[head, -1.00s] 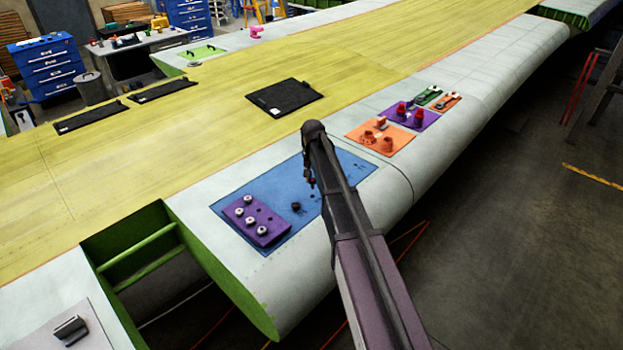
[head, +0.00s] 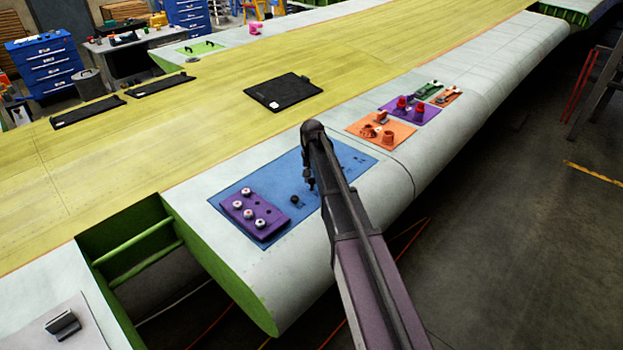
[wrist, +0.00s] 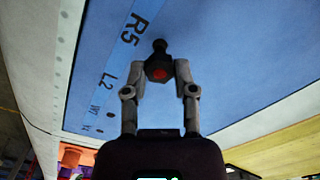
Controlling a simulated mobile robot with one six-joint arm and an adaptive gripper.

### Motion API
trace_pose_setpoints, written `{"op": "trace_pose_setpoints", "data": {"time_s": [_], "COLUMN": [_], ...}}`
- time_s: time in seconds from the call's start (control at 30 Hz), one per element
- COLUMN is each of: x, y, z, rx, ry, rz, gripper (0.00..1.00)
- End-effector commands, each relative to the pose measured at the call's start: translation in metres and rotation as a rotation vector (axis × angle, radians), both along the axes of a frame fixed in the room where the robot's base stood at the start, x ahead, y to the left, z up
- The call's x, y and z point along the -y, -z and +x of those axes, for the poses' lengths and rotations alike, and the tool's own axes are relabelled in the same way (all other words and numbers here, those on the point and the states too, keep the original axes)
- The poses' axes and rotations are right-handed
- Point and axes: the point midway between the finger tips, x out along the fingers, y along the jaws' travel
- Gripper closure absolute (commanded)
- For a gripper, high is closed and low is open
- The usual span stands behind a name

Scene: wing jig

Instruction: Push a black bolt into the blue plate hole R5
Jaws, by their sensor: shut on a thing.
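The blue plate (head: 342,163) lies on the wing's pale edge strip. In the wrist view the blue plate (wrist: 225,85) carries the printed label R5, left of my gripper. My gripper (head: 310,187) is over the plate, its fingers partly hidden by my arm. In the wrist view my gripper (wrist: 160,70) is shut on a dark bolt (wrist: 157,75) with a red spot facing the camera. A black knob shape (wrist: 160,46) shows just past it; I cannot tell if it is separate. A black bolt (head: 294,199) stands on the plate left of my gripper. Hole R5 is not clearly visible.
A purple block (head: 262,224) with several white-ringed pieces and dark holes sits on the plate's left end. Orange (head: 399,135) and purple (head: 424,112) plates with fittings lie beyond the right end. A black mat (head: 283,100) lies on the yellow wing skin.

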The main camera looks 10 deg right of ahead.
Motion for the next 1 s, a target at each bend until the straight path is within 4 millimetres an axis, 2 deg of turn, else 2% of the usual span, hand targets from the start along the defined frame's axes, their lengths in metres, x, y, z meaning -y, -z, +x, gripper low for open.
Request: {"op": "trace_pose_setpoints", "data": {"time_s": [0.37,1.0], "x": [-0.001,-0.003], "y": [0.002,0.02], "z": [0.0,0.0], "rx": [0.0,0.0], "ry": [-0.001,-0.003], "rz": [0.0,0.0], "gripper": [1.0,1.0]}}
